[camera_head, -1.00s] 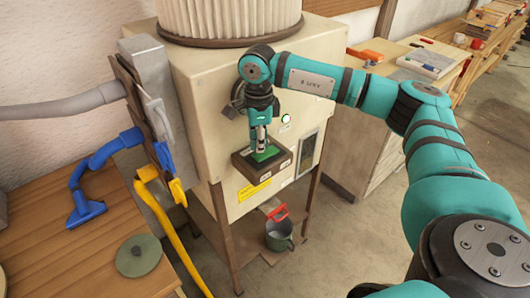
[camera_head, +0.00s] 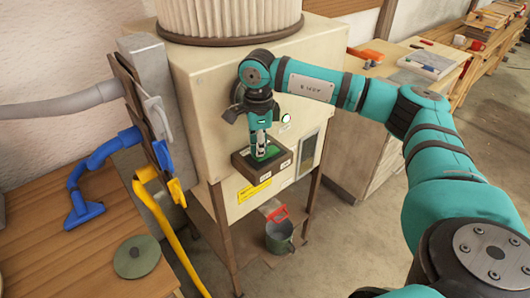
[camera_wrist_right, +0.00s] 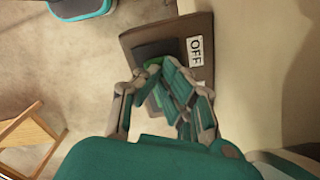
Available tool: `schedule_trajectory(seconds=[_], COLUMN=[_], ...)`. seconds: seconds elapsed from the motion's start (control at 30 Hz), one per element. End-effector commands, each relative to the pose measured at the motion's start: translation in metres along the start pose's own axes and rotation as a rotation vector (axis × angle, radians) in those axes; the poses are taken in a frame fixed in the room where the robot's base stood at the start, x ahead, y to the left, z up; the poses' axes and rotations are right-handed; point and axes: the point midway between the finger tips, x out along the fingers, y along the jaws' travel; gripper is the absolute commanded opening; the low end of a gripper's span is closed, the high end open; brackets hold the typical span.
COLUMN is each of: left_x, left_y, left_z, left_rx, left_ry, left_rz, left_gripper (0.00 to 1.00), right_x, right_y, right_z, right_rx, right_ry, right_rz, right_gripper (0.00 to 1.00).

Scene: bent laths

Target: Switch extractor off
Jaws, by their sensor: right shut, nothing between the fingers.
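The extractor (camera_head: 225,110) is a cream cabinet on legs with a pleated filter on top. Its dark switch box (camera_head: 242,165) with a green part is on the front face, and a lit green lamp (camera_head: 286,118) is above it. My right gripper (camera_head: 262,155) is shut and empty, its fingertips at the switch box. My left gripper is not in view.
A grey hose (camera_head: 60,106), blue hose nozzle (camera_head: 85,210) and yellow hose (camera_head: 165,225) are at the left, by a wooden table with a green disc (camera_head: 136,257). A metal bucket (camera_head: 280,237) stands under the cabinet. Benches extend at the right.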

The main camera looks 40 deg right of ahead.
Motion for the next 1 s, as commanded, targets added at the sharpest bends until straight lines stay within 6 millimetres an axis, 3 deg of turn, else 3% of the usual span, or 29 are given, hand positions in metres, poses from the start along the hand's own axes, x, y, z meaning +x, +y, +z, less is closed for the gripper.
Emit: schedule_trajectory(seconds=[0.6,1.0], left_x=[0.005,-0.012], left_y=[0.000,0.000], left_z=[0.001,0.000], left_rx=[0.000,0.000], left_ry=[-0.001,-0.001], left_rz=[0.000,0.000], left_gripper=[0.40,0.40], right_x=[0.008,-0.020], right_y=[0.001,0.000], right_z=[0.000,0.000], right_rx=[0.000,0.000], right_ry=[0.002,0.000], right_rz=[0.003,0.001], right_gripper=[0.00,0.00])
